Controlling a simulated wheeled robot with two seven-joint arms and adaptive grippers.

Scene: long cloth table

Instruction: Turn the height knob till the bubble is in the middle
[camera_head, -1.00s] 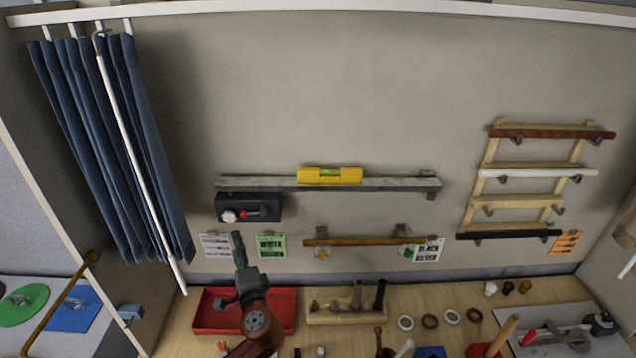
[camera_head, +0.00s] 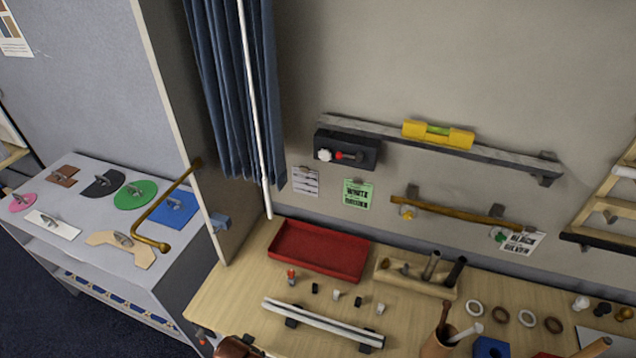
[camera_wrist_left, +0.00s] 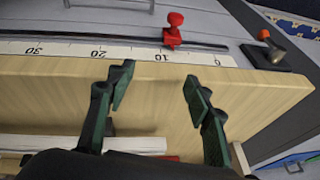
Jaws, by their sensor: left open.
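A yellow spirit level (camera_head: 462,138) with a green vial (camera_head: 438,130) lies on the long grey shelf (camera_head: 510,157) on the wall. The bubble is too small to make out. My left gripper (camera_wrist_left: 158,78) is open and empty at a wooden edge in the left wrist view, away from the box. In the head view only part of my arm shows at the bottom. My right gripper is not in view.
A red tray (camera_head: 320,250), a wooden holder (camera_head: 415,277) and a pale rail (camera_head: 322,325) are on the table. A blue curtain (camera_head: 235,90) hangs left of the box. The wrist view shows a numbered scale (camera_wrist_left: 135,53), a red slider (camera_wrist_left: 172,30) and an orange-tipped lever (camera_wrist_left: 270,40).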

